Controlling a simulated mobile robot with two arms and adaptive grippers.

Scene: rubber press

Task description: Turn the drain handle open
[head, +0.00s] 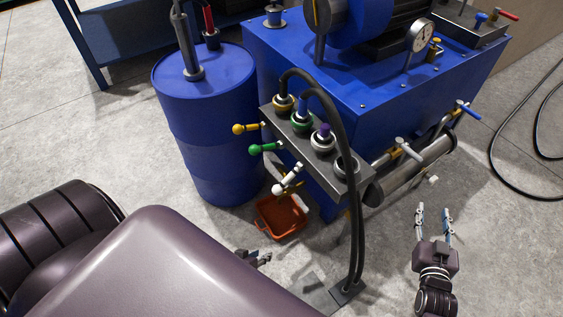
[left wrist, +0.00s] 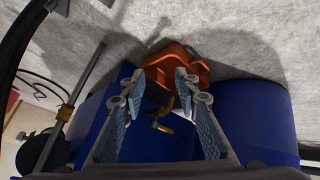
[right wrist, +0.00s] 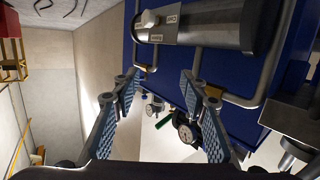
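A brass valve with a small yellowish handle (left wrist: 161,125), which looks like the drain handle, shows between the fingers in the left wrist view, against the blue tank. An orange bin (left wrist: 172,63) lies close by on the floor; it also shows in the head view (head: 281,217). I cannot make out this drain valve in the head view. My left gripper (left wrist: 160,86) is open and empty, facing the valve; contact is not visible. In the head view it (head: 262,257) is mostly hidden by my arm. My right gripper (head: 434,210) is open and empty, over bare floor.
A manifold (head: 312,150) with yellow, green and white levers and black hoses stands before the blue machine tank (head: 380,110). A blue drum (head: 205,120) is to its left. A metal cylinder with pipes (right wrist: 200,25) is near my right gripper.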

